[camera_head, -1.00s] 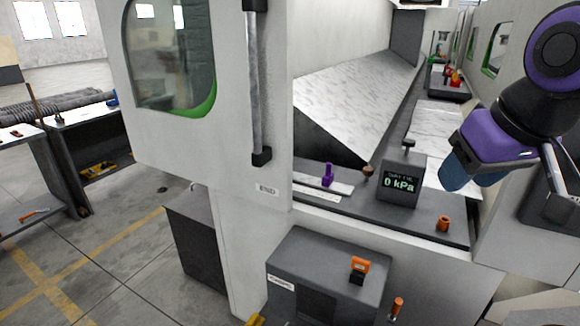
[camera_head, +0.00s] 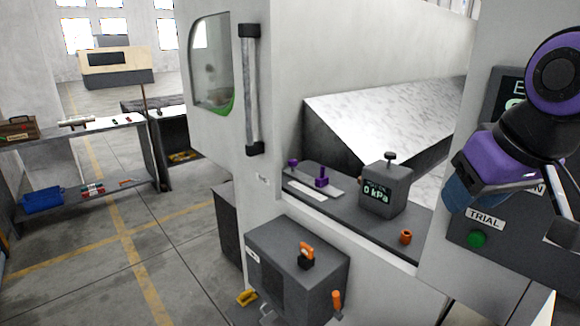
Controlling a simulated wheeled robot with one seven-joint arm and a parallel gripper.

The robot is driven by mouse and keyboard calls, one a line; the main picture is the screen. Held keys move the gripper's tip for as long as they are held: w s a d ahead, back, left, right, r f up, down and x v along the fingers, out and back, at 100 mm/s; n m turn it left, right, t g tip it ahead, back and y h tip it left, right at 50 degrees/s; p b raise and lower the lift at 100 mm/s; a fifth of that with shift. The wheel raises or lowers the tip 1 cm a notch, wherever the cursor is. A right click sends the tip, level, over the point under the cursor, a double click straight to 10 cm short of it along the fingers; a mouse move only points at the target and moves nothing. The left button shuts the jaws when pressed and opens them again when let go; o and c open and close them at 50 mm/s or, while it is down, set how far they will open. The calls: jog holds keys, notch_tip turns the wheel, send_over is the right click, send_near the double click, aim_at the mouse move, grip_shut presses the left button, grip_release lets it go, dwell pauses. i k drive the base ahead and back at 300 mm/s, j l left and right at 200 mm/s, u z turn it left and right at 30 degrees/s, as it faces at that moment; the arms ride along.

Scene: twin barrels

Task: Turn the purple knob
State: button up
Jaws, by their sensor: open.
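Two small purple parts stand on the grey ledge of the machine. One purple knob (camera_head: 322,177) is upright on a light plate near the middle of the view. A smaller purple part (camera_head: 293,163) is just behind it to the left; I cannot tell which of them turns. My gripper (camera_head: 562,195) is at the right edge, at the end of my purple and black arm. It is open and far to the right of both purple parts, touching neither. Its fingertips show only partly.
A gauge box (camera_head: 386,189) reading 0 kPa and an orange knob (camera_head: 406,236) share the ledge. A panel with a green button (camera_head: 477,239) is behind my arm. Floor is free at left.

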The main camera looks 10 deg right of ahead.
aim_at(292, 163)
jog(key=i+j+z, duration=0.1)
jog(key=j, duration=0.35)
jog(key=i+j+z, duration=0.1)
jog(key=j, duration=0.35)
jog(key=i+j+z, duration=0.1)
jog(key=i+j, duration=0.15)
jog(key=j, duration=0.25)
jog(key=i+j+z, duration=0.1)
jog(key=j, duration=0.35)
jog(key=i+j+z, duration=0.1)
jog(key=j, duration=0.4)
